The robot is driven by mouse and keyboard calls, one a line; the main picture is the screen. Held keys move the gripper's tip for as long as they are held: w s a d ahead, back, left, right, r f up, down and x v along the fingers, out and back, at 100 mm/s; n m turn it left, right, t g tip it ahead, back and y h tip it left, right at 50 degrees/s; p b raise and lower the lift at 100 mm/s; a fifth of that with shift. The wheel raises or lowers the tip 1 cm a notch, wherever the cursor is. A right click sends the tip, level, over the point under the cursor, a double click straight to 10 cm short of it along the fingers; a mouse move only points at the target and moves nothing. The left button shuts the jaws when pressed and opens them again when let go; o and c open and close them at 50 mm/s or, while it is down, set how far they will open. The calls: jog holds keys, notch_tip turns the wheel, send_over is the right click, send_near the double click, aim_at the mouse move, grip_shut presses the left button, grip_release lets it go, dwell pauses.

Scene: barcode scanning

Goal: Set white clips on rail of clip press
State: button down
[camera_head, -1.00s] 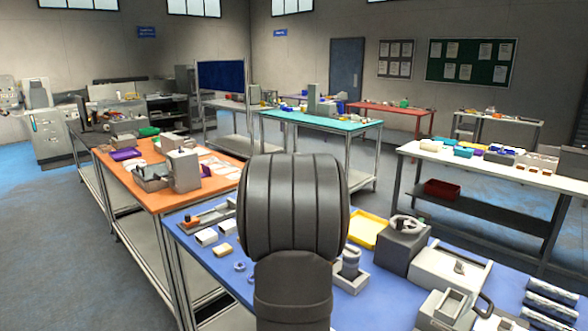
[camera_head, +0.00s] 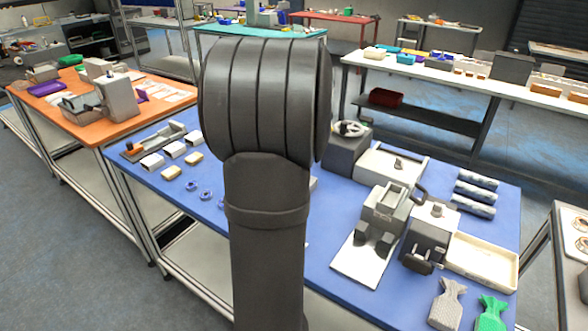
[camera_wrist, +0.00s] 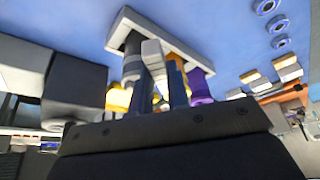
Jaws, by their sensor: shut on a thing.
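My gripper (camera_wrist: 160,95) shows in the wrist view, its dark fingers closed around a small pale piece (camera_wrist: 153,55). I cannot tell if that piece is a white clip. Just beyond the fingers is a light plate (camera_wrist: 188,45) on the blue table, with a dark upright part (camera_wrist: 132,58) beside the fingers. Whether the held piece touches the plate is unclear. In the head view my arm hides the gripper and the table behind it.
White blocks (camera_head: 174,150), cream blocks (camera_head: 171,173) and blue rings (camera_head: 191,186) lie on the left of the blue table (camera_head: 340,215). Yellow and purple items (camera_wrist: 200,85) are close by my fingers. Grey machines (camera_head: 385,212) and a cream tray (camera_head: 482,258) crowd the right side.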

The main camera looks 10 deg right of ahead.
jog(key=s+d+f+m, duration=0.1)
jog(key=s+d+m, duration=0.1)
jog(key=d, duration=1.7)
jog(key=shift+h, duration=0.4)
jog(key=w+a+f, duration=0.2)
jog(key=w, duration=0.1)
jog(key=w+a+f, duration=0.2)
jog(key=w, duration=0.1)
jog(key=w+a+f, duration=0.2)
jog(key=w, duration=0.1)
jog(key=shift+a+f, duration=0.1)
jog(key=shift+f, duration=0.4)
jog(key=shift+a+f, duration=0.1)
jog(key=shift+f, duration=1.85)
jog(key=shift+f, duration=0.15)
jog(key=c, duration=1.7)
grip_release()
